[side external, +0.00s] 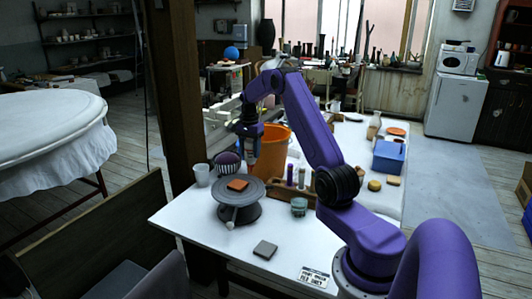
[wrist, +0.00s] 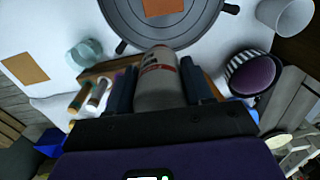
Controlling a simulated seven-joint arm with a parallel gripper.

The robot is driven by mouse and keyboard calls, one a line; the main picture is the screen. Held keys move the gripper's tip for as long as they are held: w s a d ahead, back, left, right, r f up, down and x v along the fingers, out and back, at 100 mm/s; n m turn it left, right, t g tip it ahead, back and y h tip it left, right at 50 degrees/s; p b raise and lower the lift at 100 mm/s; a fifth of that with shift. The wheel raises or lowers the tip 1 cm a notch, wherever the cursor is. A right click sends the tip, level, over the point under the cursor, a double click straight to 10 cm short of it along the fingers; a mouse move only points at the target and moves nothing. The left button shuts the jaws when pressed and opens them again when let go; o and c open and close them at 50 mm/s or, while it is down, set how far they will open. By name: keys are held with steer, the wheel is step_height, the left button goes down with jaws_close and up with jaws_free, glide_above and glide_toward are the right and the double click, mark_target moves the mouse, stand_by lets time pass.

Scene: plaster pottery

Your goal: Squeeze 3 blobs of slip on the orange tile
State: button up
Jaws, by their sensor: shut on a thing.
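My gripper (side external: 250,146) is shut on a grey squeeze bottle with red lettering. In the wrist view the bottle (wrist: 160,92) sits between the two dark fingers. The orange tile (side external: 237,185) lies on a round grey turntable (side external: 221,195) on the white table. My gripper is above and behind the turntable in the side view, apart from the tile. In the wrist view the tile (wrist: 163,6) is cut off at the top edge, on the turntable (wrist: 196,32). The visible part of its surface looks plain. The bottle's nozzle is not clear in either view.
A wooden rack with bottles (side external: 290,176) and a glass (side external: 299,207) are to the right. The front table holds a square slab (side external: 265,250).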

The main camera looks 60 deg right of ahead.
steer(key=w+a, duration=0.3)
steer(key=a, duration=0.4)
steer(key=shift+w+f, duration=0.25)
steer(key=shift+a, duration=0.1)
steer(key=c, duration=0.4)
steer(key=shift+c, duration=0.2)
stand_by(0.8)
steer(key=o, duration=0.4)
steer(key=shift+o, duration=0.2)
